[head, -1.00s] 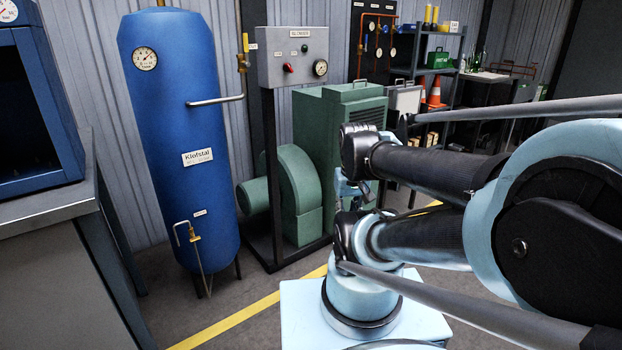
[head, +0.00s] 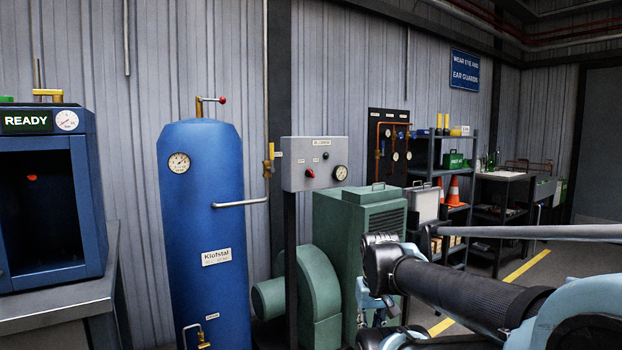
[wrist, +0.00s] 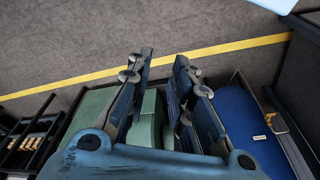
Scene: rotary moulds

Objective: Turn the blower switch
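A grey control panel (head: 295,184) stands on a dark post in front of the wall, with a small label along its top. A red switch (head: 309,173) sits near the middle of its face, left of a round gauge (head: 341,173). Its exact angle is too small to read. The switch is not visible in that view. In the head view my arm is right of and lower than the panel.
A blue tank (head: 205,290) with a pipe stands left of the panel. A green cabinet (head: 365,225) is at its right. A blue oven-like unit (head: 85,215) sits on a bench at far left. Shelving (head: 470,150) stands at the back right. Floor with a yellow line (wrist: 215,50) is clear.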

